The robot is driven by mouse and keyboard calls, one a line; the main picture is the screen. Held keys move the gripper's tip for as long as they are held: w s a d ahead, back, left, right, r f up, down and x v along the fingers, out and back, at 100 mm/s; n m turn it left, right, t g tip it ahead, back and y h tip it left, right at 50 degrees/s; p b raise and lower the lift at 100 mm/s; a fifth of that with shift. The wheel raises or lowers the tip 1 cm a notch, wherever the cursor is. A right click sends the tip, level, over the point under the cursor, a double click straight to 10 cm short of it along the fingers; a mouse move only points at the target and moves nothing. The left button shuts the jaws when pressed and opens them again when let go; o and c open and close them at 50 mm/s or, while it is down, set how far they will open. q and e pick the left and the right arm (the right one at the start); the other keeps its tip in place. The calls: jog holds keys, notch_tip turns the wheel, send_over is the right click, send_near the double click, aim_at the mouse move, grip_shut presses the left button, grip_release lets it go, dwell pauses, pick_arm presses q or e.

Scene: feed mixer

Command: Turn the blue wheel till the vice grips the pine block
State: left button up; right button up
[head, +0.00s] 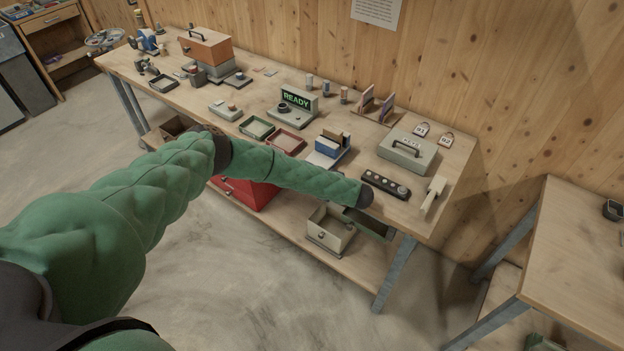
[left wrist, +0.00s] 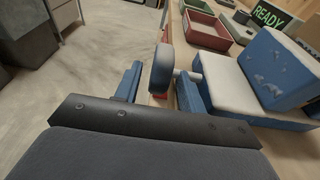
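The blue vice (head: 326,147) stands near the table's front edge, with pine-coloured pieces (head: 343,136) upright at its far side. In the left wrist view, its blue body (left wrist: 282,68) and pale base (left wrist: 228,82) show at right. A dark blue wheel (left wrist: 162,70), seen nearly edge-on, joins the vice by a short pale shaft (left wrist: 190,75). My left gripper (left wrist: 158,90) is open, its blue fingers on either side of the wheel, with a gap at the left finger. Whether the right finger touches is unclear. My forearm hides wheel and gripper in the head view. My right gripper is out of view.
A red tray (head: 285,142) and green tray (head: 257,127) lie left of the vice. A lit READY sign (head: 296,98) stands behind. A dark button strip (head: 385,185) and grey case (head: 407,153) lie to the right. A red cabinet (head: 247,193) sits below the tabletop.

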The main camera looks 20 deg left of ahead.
pick_arm(q)
jog(key=shift+d+r, duration=0.1)
jog(key=v, duration=0.7)
jog(key=shift+d, duration=0.3)
jog(key=shift+s, duration=0.15)
